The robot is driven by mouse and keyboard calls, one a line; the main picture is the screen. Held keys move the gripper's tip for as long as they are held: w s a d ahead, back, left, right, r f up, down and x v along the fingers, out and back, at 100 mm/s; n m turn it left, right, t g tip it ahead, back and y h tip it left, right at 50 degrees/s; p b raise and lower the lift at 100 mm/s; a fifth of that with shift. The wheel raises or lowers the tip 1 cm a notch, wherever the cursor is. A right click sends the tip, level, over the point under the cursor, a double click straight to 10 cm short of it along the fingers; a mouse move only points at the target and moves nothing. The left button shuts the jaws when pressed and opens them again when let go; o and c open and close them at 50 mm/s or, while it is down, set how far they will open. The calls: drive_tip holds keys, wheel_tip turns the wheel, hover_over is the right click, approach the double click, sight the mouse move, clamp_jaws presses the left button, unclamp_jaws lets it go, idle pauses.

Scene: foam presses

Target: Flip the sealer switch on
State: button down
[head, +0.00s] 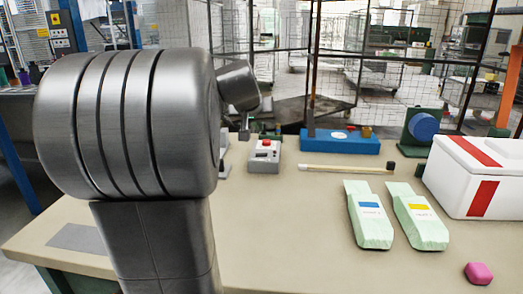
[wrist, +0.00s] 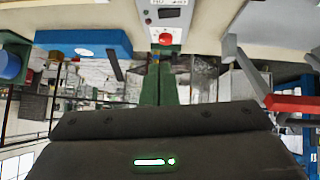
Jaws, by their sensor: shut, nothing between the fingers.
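A grey control box (head: 264,157) with a red button on top and a small dark display stands on the bench, left of centre. It also shows in the wrist view (wrist: 172,14), at the top, with its red button (wrist: 165,39) facing me. A long blue device (head: 340,143) with an upright post lies behind it to the right.
A pale rod (head: 345,169) lies right of the control box. Two pale green packs (head: 419,217), a pink block (head: 478,272) and a white box with red stripes (head: 460,178) occupy the right side. A blue round-faced device (head: 424,127) stands behind. The bench front centre is clear.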

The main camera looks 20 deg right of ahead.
drive_tip(key=shift+f, duration=0.1)
drive_tip(key=b, duration=0.1)
hover_over(267, 154)
drive_tip(key=s+a, duration=0.1)
drive_tip(key=a, duration=0.1)
drive_tip(key=f, duration=0.7)
drive_tip(key=shift+s+d, duration=0.2)
wheel_tip(267, 154, down, 3)
drive_tip(key=shift+s+d+r+b, duration=0.1)
drive_tip(key=shift+d+r+b, duration=0.1)
drive_tip(key=shift+b, duration=0.15)
drive_tip(key=shift+f, duration=0.65)
drive_tip(key=shift+s+d+f+b, duration=0.1)
drive_tip(key=shift+f+b, duration=0.25)
drive_tip(key=shift+b, duration=0.05)
